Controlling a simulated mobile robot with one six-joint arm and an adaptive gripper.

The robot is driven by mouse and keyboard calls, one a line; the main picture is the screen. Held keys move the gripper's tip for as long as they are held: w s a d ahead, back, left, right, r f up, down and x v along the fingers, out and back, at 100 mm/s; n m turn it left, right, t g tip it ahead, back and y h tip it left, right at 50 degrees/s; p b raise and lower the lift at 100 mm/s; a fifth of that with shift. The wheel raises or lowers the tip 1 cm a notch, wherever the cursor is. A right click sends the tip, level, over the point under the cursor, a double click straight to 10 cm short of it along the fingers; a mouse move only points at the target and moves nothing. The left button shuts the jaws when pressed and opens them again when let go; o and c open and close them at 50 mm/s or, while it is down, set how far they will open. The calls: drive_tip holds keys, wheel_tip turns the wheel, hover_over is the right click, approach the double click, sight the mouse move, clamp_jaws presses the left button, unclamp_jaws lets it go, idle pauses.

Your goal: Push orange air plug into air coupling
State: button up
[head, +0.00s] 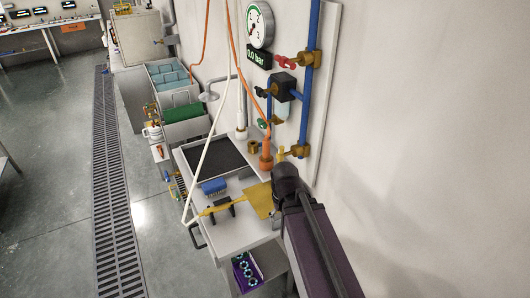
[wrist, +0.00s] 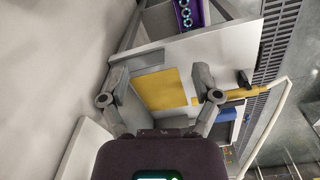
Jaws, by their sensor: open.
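The orange air plug (head: 266,160) hangs at the end of an orange hose, close to the wall above the bench in the head view. A brass fitting (head: 300,152) sits at the lower end of the blue wall pipe, and its brass end (head: 281,153) points left; I take this as the air coupling. The plug is apart from it, to its left. The end of my arm is just below and right of the plug in the head view, hiding its own fingertips there. In the wrist view my gripper (wrist: 161,84) is open and empty; neither plug nor coupling shows there.
A white bench (head: 232,238) holds a yellow cloth (head: 258,200), a blue brush-like block (head: 214,187) and a dark tray (head: 215,160). A white hose (head: 208,150) hangs across it. A gauge (head: 260,24), red-handled valve (head: 286,62) and blue pipe (head: 312,60) line the wall.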

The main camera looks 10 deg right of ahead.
drive_tip(key=w+a+r+n+t+h+p, duration=0.1)
drive_tip(key=w+r+n+h, duration=0.15)
drive_tip(key=w+n, duration=0.35)
drive_tip(key=w+a+r+n+t+h, duration=0.1)
drive_tip(key=w+r+n+h, duration=0.1)
drive_tip(key=w+n+h, duration=0.3)
drive_tip(key=w+a+r+n+t+h+p, duration=0.1)
drive_tip(key=w+a+r+n+t+h, duration=0.3)
drive_tip(key=w+a+r+n, duration=0.5)
drive_tip(key=w+n+t, duration=0.1)
drive_tip(key=w+n, duration=0.1)
drive_tip(key=n, duration=0.1)
drive_tip(key=shift+w+r+n, duration=0.15)
drive_tip(key=shift+r+n, duration=0.15)
drive_tip(key=shift+n, duration=0.1)
drive_tip(key=shift+d+f, duration=0.1)
drive_tip(key=b, duration=0.3)
approach(266, 153)
drive_tip(key=w+d+r, duration=0.3)
drive_tip(key=shift+x, duration=0.8)
drive_tip(key=shift+w+f, duration=0.1)
drive_tip(key=shift+w, duration=0.05)
